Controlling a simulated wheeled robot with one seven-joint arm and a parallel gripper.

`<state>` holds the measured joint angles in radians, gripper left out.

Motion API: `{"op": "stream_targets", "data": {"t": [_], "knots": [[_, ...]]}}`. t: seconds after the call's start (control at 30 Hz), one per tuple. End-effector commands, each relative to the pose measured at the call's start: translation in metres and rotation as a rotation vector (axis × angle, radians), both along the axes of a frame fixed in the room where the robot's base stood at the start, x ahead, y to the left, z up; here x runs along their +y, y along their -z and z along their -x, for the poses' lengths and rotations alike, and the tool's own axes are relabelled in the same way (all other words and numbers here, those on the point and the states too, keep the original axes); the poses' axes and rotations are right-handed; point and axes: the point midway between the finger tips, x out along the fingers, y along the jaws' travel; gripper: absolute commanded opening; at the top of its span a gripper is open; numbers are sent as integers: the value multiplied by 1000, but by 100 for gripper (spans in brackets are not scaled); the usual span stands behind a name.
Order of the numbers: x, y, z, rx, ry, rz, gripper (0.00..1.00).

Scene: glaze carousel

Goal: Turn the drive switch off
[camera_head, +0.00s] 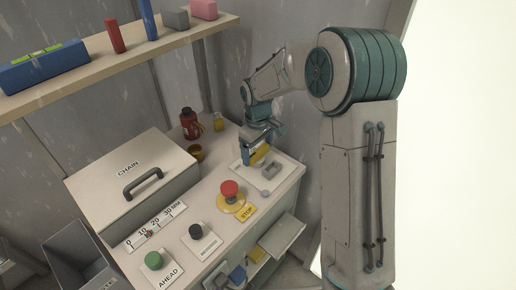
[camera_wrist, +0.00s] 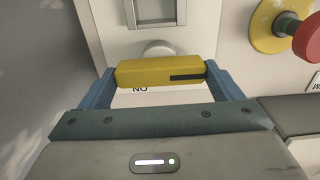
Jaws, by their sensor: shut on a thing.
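A pale plate (camera_head: 244,178) at the back right of the bench top bears a grey rectangular switch (camera_head: 270,172) and a round pale knob (camera_head: 265,191). The wrist view shows the switch in its frame (camera_wrist: 158,12) at the top, with the round knob (camera_wrist: 158,48) just below it. My gripper (camera_head: 259,151) is over the back part of this plate. In the wrist view my gripper (camera_wrist: 160,76) is shut on a yellow block (camera_wrist: 143,74) with a dark slot, held crosswise between the blue fingers. The block hides part of the knob and of a label below, where "NO" shows.
A red stop button (camera_head: 229,189) on a yellow disc stands left of the plate. A black knob (camera_head: 196,230) and a green AHEAD button (camera_head: 153,260) are nearer. A CHAIN cover (camera_head: 110,192), a red flask (camera_head: 190,124) and an amber cup (camera_head: 195,153) stand left and behind.

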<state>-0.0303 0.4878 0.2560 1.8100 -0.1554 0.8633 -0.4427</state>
Motion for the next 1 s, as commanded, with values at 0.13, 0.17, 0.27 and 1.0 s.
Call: {"op": "stream_targets", "data": {"t": [0.13, 0.17, 0.27, 1.0], "knots": [[0, -1, -1, -4, -7, 1, 63], [0, -1, -1, -4, -7, 1, 63], [0, -1, -1, -4, -8, 1, 63], [0, -77, -1, -8, -4, 0, 100]]}}
